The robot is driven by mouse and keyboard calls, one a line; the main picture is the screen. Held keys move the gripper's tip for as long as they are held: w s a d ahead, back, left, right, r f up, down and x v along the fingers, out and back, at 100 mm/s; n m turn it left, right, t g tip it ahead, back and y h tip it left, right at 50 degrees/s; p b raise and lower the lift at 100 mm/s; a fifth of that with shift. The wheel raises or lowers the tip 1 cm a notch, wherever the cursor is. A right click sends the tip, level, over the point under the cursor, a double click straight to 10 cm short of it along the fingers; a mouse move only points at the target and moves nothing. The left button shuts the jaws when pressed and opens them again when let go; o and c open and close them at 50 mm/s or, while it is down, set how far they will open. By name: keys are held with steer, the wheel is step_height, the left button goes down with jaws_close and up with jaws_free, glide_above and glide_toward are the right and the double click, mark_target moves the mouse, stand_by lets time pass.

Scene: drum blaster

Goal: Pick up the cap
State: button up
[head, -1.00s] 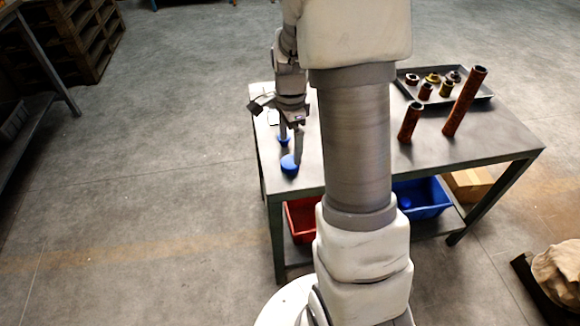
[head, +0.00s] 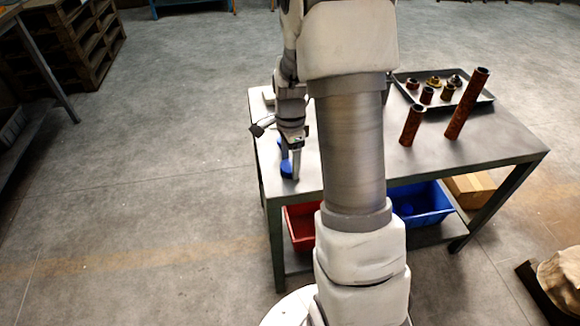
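A blue cap (head: 286,170) lies near the front left corner of the grey table. A second bit of blue (head: 279,141) shows just behind it, mostly hidden by my gripper. My gripper (head: 290,164) points down at the front cap, with its two fingers apart and low over the table. One finger is at the cap's right side and the other is behind or at its left. I cannot tell whether either finger touches it.
A dark tray (head: 481,101) with several small rusty and brass fittings stands at the back right. Two rusty pipes, one short (head: 411,125) and one tall (head: 467,103), stand upright beside it. Red (head: 301,228) and blue (head: 424,205) bins and a cardboard box (head: 470,188) sit below.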

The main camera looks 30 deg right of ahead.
steer(key=c, duration=0.9)
steer(key=shift+r, duration=0.1)
